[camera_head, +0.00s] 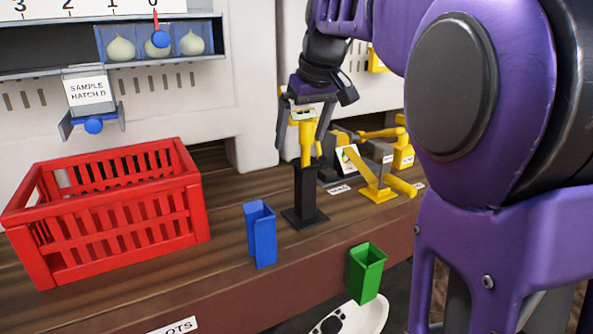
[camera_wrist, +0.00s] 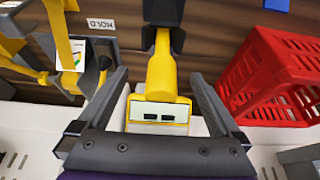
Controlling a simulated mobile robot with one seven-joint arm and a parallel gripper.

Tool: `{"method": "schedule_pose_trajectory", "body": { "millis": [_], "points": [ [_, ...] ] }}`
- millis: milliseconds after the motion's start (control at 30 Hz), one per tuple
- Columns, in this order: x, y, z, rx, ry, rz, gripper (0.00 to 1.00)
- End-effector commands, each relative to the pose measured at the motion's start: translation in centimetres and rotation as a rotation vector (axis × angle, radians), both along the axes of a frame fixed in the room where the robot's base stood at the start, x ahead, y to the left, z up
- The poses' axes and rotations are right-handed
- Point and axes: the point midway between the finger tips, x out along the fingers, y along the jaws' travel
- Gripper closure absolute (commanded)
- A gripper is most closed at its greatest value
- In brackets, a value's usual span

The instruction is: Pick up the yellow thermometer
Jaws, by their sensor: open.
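The yellow thermometer (camera_head: 306,138) stands upright in a black stand (camera_head: 306,195) on the wooden bench. My gripper (camera_head: 305,125) is over it from above, with its fingers on either side of the thermometer's upper part. In the wrist view the thermometer (camera_wrist: 160,80), with its pale display face, lies between the two grey fingers of my gripper (camera_wrist: 157,85). Gaps show between the fingers and the thermometer, so the gripper is open around it. The thermometer's lower end is hidden in the stand.
A red crate (camera_head: 110,215) stands at the left; it also shows at the right of the wrist view (camera_wrist: 270,75). A blue holder (camera_head: 260,235) and a green holder (camera_head: 366,272) are near the bench's front edge. Yellow tools (camera_head: 378,190) stand right of the stand. A machine wall is behind.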

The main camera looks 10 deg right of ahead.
Motion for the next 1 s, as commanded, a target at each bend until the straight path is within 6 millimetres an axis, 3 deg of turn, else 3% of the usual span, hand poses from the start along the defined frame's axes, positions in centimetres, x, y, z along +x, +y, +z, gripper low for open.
{"method": "schedule_pose_trajectory", "body": {
  "millis": [67,267,367,833,1000],
  "points": [
    [0.29,0.12,-0.84,0.0,0.001,0.0,0.0],
    [0.36,0.14,-0.82,0.0,-0.001,0.0,0.0],
    [0.35,0.14,-0.81,0.0,-0.001,0.0,0.14],
    [0.35,0.12,-0.77,0.0,-0.001,0.0,0.99],
    [0.35,0.12,-0.73,-0.001,-0.002,0.001,1.0]
  ]
}}
